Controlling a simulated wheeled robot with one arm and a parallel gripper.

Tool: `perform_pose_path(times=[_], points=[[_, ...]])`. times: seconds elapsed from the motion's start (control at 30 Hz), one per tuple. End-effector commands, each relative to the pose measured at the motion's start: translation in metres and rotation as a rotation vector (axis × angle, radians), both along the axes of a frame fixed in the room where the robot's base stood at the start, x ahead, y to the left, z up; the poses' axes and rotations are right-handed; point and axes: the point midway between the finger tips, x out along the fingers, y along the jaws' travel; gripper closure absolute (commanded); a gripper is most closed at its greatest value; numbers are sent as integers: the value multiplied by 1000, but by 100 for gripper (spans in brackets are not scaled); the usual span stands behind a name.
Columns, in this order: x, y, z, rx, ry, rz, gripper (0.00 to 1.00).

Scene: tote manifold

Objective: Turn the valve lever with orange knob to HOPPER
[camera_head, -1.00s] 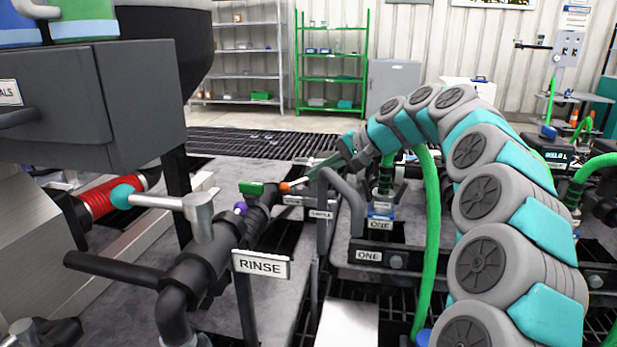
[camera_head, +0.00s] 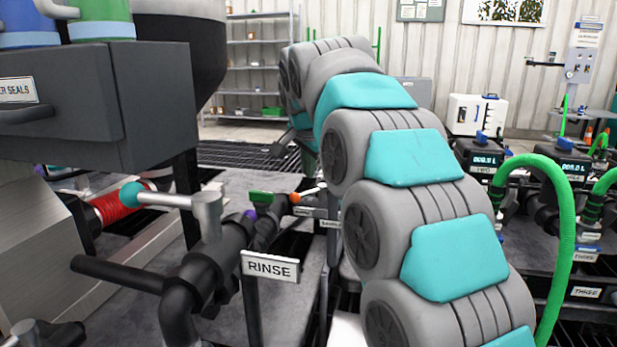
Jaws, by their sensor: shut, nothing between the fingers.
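The orange knob (camera_head: 295,198) is at the end of a short pale lever (camera_head: 312,191), which runs right and slightly up from it, beyond the RINSE sign. Small label plates (camera_head: 304,212) stand just below the lever; their words are too small to read surely. My gripper (camera_head: 310,165) shows only in part, as a dark green-grey piece pointing down under my arm's end, above and right of the knob. It looks apart from the knob, and it is shut and empty. My thick arm links hide much of it and what lies behind.
A nearer lever with a teal knob (camera_head: 132,194) and the RINSE sign (camera_head: 269,267) stand at the front left. A purple knob (camera_head: 251,214) and a green block (camera_head: 261,198) are close left of the orange knob. A green hose (camera_head: 560,230) arches at the right.

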Motion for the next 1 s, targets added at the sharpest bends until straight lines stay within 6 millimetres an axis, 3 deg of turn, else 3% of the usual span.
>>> perform_pose_path(times=[0.57, 1.0], points=[[46, 3, -71, 2, 5, 1, 100], [50, 4, -76, 2, 4, 1, 100]])
